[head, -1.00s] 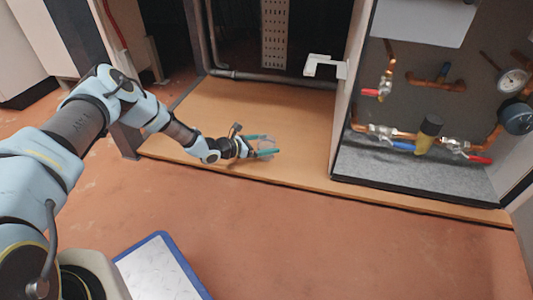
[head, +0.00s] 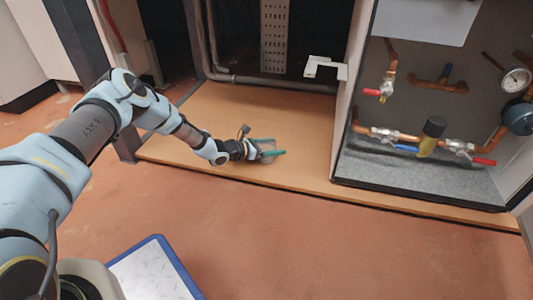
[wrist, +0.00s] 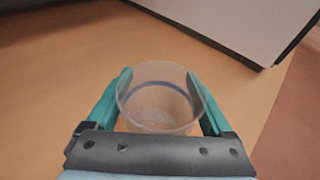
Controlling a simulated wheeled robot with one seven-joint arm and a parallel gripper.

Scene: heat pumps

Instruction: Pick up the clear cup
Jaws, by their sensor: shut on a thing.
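The clear cup (wrist: 160,112) is see-through, with a bluish line around it, and sits between the two teal fingers in the wrist view. My gripper (wrist: 160,100) is shut on it, one finger against each side. In the head view my gripper (head: 272,149) is low over the wooden board, and the cup (head: 267,147) shows only faintly between the fingers. The cup looks upright in the wrist view. I cannot tell whether its base touches the board.
The wooden board (head: 215,108) is clear around the gripper. To the right stands a panel unit (head: 420,175) with copper pipes, valves and gauges. A blue-edged plate (head: 155,272) is at the bottom.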

